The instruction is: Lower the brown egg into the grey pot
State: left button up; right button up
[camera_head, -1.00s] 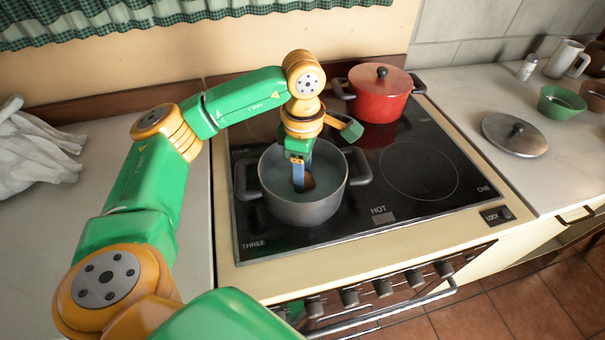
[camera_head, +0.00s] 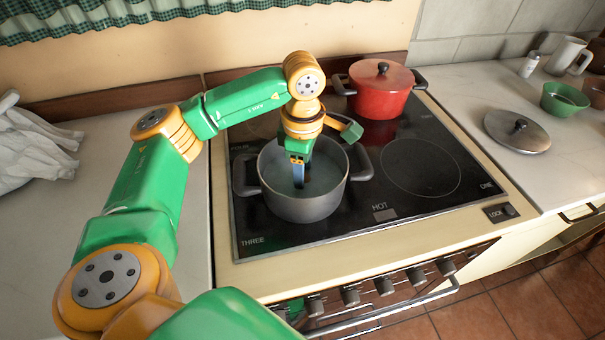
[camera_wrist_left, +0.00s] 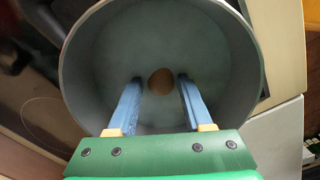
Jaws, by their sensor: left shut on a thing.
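The grey pot (camera_head: 305,206) stands on the front left ring of the black hob, with cloudy grey-green liquid inside. My left gripper (camera_head: 298,182) points down into it, its blue fingertips reaching low inside the pot. In the left wrist view the brown egg (camera_wrist_left: 161,81) lies between the two blue fingertips of the left gripper (camera_wrist_left: 160,80), inside the round wall of the pot (camera_wrist_left: 246,75). The left gripper is shut on the egg. In the head view the egg cannot be made out. My right gripper is not in view.
A red lidded pot (camera_head: 380,95) stands at the back of the hob (camera_head: 420,205). A loose metal lid (camera_head: 517,131), a green bowl (camera_head: 564,99) and a white mug (camera_head: 566,55) are on the right counter. A white cloth (camera_head: 35,145) lies on the left counter. The right front ring is clear.

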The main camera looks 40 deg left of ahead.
pick_arm(q)
jog(key=o, duration=1)
jog(key=shift+r, duration=0.1)
